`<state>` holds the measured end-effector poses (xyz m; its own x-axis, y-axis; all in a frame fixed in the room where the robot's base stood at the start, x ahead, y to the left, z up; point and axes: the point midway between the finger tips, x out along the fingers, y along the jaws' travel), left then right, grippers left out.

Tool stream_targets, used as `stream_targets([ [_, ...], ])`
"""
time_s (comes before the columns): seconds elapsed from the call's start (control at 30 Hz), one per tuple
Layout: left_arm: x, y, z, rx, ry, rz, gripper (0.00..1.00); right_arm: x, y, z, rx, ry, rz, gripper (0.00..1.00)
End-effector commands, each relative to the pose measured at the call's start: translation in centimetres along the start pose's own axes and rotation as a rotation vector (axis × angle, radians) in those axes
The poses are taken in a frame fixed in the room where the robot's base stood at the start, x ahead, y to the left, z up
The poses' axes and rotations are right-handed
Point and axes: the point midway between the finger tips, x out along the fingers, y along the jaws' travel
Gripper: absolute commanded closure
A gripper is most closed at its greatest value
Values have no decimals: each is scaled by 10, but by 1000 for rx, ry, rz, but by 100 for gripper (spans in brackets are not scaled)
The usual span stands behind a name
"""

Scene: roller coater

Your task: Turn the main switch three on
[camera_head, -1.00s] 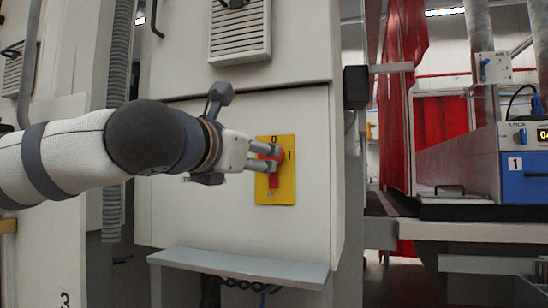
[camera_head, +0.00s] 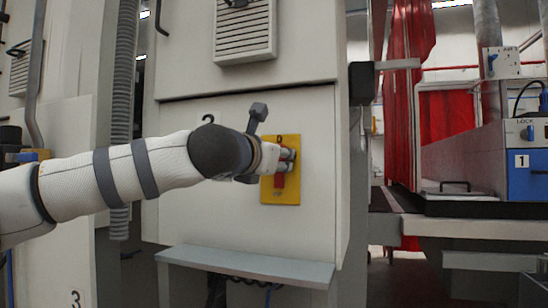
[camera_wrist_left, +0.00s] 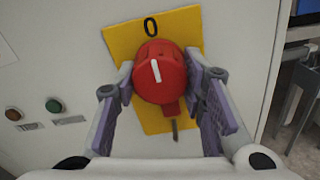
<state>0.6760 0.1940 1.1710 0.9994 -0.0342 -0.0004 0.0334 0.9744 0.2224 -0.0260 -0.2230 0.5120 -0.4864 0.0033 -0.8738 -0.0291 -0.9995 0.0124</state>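The main switch is a red round knob (camera_wrist_left: 160,72) with a white mark on a yellow plate (camera_wrist_left: 185,25). In the left wrist view the mark lines up with the "0" at the plate's top. In the head view the yellow plate (camera_head: 281,192) is on the pale cabinet front. My left gripper (camera_head: 289,160) is at the plate, partly hiding the knob. In the left wrist view its fingers (camera_wrist_left: 161,78) lie on both sides of the knob, their pads close against it. A red tab and a small metal piece hang below the knob. My right gripper is not in view.
A grey shelf (camera_head: 245,266) juts out below the switch. A green button (camera_wrist_left: 53,105) and a red button (camera_wrist_left: 14,114) are left of the plate in the wrist view. A vent (camera_head: 245,30) is above. A blue-and-white unit (camera_head: 525,170) stands at the right.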

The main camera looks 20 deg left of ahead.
Motion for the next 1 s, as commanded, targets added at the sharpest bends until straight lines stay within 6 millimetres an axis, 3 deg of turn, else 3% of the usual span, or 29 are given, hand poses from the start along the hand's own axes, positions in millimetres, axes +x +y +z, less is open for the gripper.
stream_targets([
  [0.37,-1,1,4,72,-4,0,91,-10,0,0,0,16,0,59],
  [1.0,-4,5,12,633,-10,5,91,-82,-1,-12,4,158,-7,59],
])
